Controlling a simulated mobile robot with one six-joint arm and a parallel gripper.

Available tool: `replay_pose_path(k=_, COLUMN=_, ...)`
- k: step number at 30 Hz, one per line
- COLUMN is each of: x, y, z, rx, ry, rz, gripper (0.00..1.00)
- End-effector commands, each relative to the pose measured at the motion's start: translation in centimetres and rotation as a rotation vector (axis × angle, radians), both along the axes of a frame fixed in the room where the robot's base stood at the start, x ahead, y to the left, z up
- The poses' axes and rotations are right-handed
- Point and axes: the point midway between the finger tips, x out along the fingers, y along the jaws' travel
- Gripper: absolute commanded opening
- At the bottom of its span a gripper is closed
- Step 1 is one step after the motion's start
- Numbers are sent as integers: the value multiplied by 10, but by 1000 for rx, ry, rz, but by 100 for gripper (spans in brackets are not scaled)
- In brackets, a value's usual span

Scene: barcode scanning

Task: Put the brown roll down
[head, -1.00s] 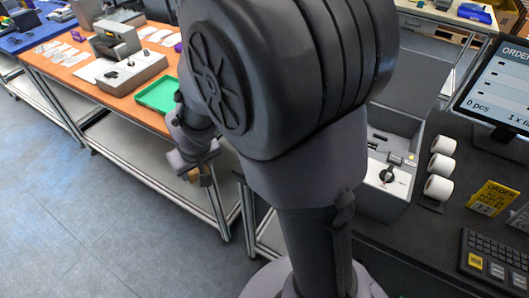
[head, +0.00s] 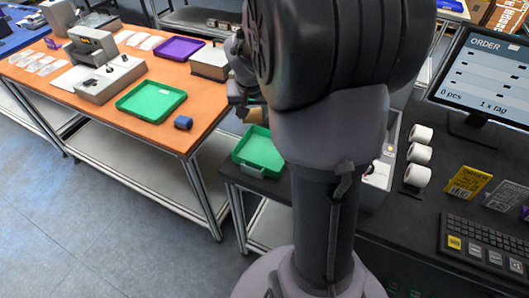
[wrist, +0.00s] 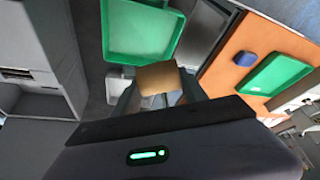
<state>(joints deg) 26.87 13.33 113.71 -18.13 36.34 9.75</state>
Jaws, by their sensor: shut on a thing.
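The brown roll (wrist: 158,78) is held between the fingers of my gripper (wrist: 160,95) in the wrist view. My gripper is shut on it, and the roll appears in front of a green tray on the dark counter. In the head view my gripper (head: 247,108) is partly hidden behind my own arm, with the tan-brown roll (head: 252,116) showing just below it. It is above and behind the green tray (head: 259,153) on the dark counter. The tray also shows in the wrist view (wrist: 138,30) and its visible floor looks empty.
An orange table (head: 204,112) on the left holds another green tray (head: 150,102), a dark blue roll (head: 183,122), a purple tray (head: 177,48) and a grey machine (head: 105,75). White rolls (head: 418,155), a monitor (head: 485,75) and a keyboard (head: 484,245) are on the dark counter.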

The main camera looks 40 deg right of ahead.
Motion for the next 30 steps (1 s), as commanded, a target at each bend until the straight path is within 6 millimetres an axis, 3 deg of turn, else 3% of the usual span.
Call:
replay_pose_path(k=6, x=-14, y=-35, z=14, rx=-4, ry=-1, rz=-105, gripper=12)
replay_pose_path(k=12, x=-14, y=-33, z=-30, rx=-2, ry=2, rz=-103, gripper=12)
replay_pose_path(k=20, x=-14, y=-33, z=-63, rx=-3, ry=-1, rz=-100, gripper=12)
replay_pose_path(k=30, x=-14, y=-32, z=-133, rx=-2, ry=1, rz=-100, gripper=12)
